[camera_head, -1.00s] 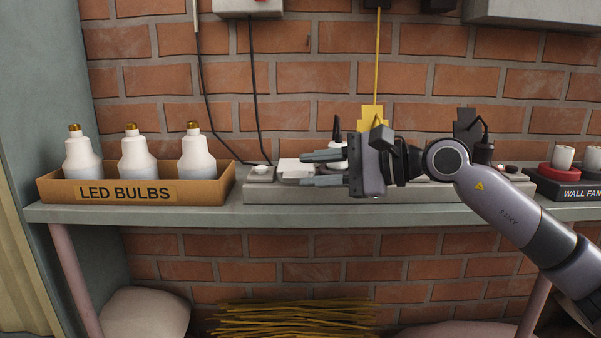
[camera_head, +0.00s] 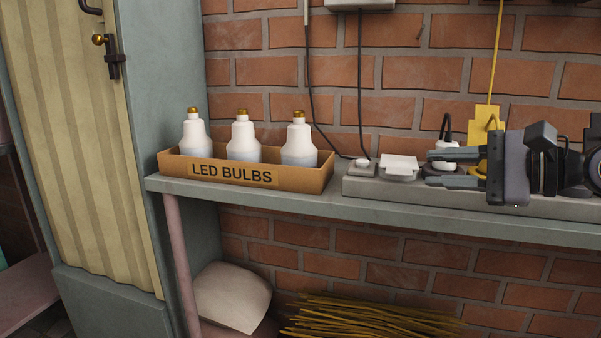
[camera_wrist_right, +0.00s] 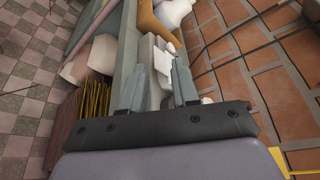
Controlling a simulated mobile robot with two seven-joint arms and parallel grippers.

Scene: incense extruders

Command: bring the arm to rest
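My right gripper (camera_head: 430,168) is at the right of the head view, its fingers pointing left. The two fingers are apart with nothing held between them. It is in front of the grey power strip (camera_head: 410,193) on the shelf; whether it touches the strip cannot be told. In the right wrist view the open fingers (camera_wrist_right: 162,75) also show, with a gap between them and part of the strip beyond. My left gripper is not in view.
A cardboard box labelled LED BULBS (camera_head: 176,165) holds three white bulbs on the shelf (camera_head: 300,203). A white plate-like piece (camera_head: 400,165) and a yellow plug (camera_head: 486,118) with a cord are by the gripper. A bundle of yellow sticks (camera_head: 370,318) lies below the shelf.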

